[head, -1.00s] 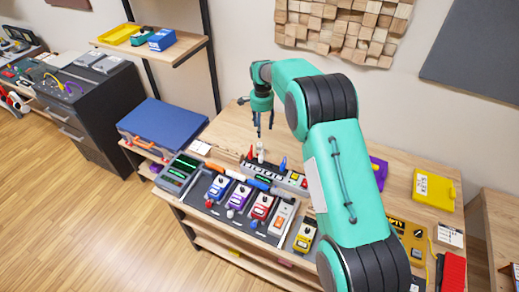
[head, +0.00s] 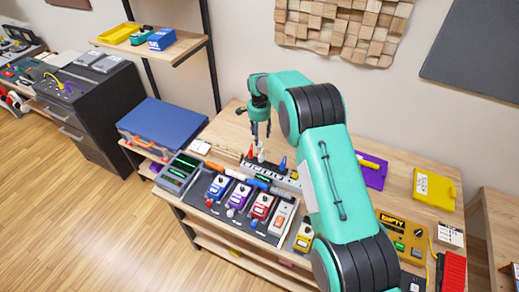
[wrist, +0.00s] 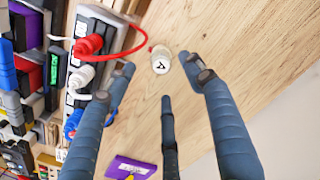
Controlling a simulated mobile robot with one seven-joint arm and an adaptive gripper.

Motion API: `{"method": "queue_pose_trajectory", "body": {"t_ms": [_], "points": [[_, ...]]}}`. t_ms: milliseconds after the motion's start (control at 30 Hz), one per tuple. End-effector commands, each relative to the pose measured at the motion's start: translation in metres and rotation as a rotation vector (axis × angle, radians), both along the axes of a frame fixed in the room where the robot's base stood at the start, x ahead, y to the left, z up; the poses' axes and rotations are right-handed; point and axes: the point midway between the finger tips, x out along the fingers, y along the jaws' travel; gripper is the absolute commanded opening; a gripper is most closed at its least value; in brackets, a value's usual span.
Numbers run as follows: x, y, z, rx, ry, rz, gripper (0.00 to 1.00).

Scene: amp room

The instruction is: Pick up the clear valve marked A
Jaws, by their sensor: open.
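The clear valve marked A (wrist: 161,62) stands on the wooden bench top in the wrist view. I see its pale top with a black letter A, and a bit of red beside it. My gripper (wrist: 166,84) is open and empty, its blue-grey fingers spread, with the valve just beyond the fingertips near the middle top of the view. No finger appears to touch it. In the head view my gripper (head: 261,136) points down over the bench's back part. I cannot tell the valve apart there from the pale thing under the fingers.
A power strip (head: 270,172) with red, white and blue plugs lies close to the valve; a red cable (wrist: 128,50) curves from the red plug towards it. Several pedals (head: 240,195) stand in front. A purple case (head: 374,172) lies to the right. Bench right of the valve is bare.

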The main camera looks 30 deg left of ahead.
Motion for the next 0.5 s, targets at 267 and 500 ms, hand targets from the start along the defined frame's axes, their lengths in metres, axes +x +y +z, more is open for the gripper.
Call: {"method": "queue_pose_trajectory", "body": {"t_ms": [267,500], "points": [[0.000,0.000,-0.036,-0.001,0.000,0.000,0.53],[0.000,0.000,-0.041,0.001,0.000,0.000,0.53]]}}
